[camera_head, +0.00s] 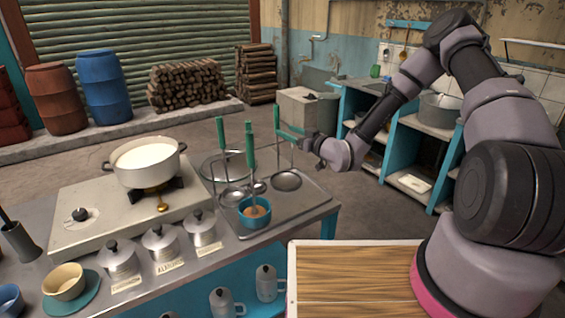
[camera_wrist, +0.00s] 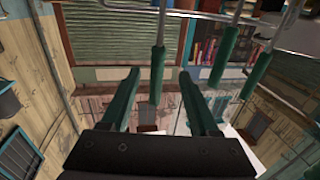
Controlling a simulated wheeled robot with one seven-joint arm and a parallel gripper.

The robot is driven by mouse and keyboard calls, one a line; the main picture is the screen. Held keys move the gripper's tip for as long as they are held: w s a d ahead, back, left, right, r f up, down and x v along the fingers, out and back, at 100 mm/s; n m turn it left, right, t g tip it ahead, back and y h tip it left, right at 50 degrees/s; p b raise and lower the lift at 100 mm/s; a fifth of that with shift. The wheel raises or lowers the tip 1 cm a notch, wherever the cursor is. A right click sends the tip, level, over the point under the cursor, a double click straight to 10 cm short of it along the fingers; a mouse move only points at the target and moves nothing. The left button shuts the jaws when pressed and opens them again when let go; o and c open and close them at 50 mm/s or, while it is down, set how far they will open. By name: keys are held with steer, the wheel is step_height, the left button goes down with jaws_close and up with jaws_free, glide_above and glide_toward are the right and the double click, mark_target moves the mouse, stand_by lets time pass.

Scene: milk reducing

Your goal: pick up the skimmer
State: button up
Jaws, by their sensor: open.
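Several long-handled utensils with green grips stand upright over the metal tray (camera_head: 310,202) at the counter's right end. The rightmost has a wide, shallow, dark round head, seemingly the skimmer (camera_head: 287,181); its green grip is up beside my gripper. My gripper (camera_head: 288,133) is open with green fingers, reaching in from the right at grip height. In the wrist view my gripper (camera_wrist: 159,75) has an upright green handle (camera_wrist: 158,68) between its fingertips in the picture. I cannot tell whether they touch, or for certain which utensil this is.
Other green handles (camera_head: 220,135) stand close to the left. A blue cup (camera_head: 254,220) sits on the tray. A white pot of milk (camera_head: 145,163) stands on the stove, with lidded metal canisters (camera_head: 160,243) in front. Open floor lies behind the counter.

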steer(key=x, duration=0.9)
steer(key=shift+w+f, duration=0.15)
steer(key=shift+f, duration=0.05)
steer(key=shift+c, duration=0.3)
jaws_close()
